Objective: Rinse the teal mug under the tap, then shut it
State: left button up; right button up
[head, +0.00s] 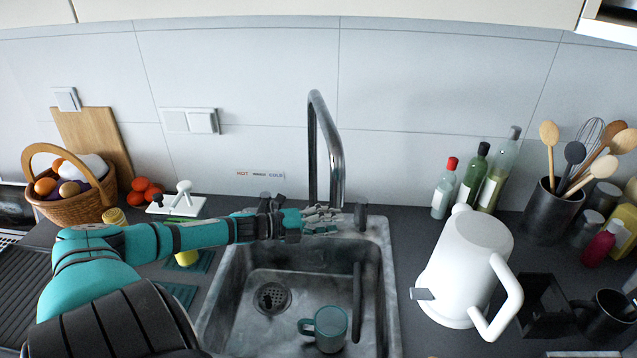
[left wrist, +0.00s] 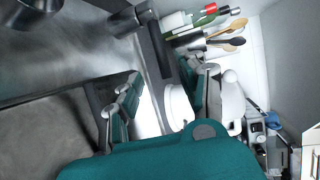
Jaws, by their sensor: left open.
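The teal mug (head: 328,330) is in the sink (head: 232,300), near the front right of the basin, with its handle to the left. The tap (head: 333,165) is a tall curved metal spout behind the sink; I see no clear water stream. A dark lever (head: 361,217) is at the right of its base. My left gripper (head: 334,221) is open in front of the tap base, close to the lever; I cannot tell whether they touch. Its open fingers show in the left wrist view (left wrist: 166,92). The mug does not show clearly there. My right gripper is out of view.
A white kettle (head: 463,265) stands right of the sink. Bottles (head: 467,185) and a utensil pot (head: 552,212) stand behind it. A basket (head: 85,205) and a white stand (head: 178,205) are at the left. A HOT/COLD label (head: 260,174) is on the wall.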

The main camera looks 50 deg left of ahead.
pick_arm(q)
jog(key=shift+v, duration=1.55)
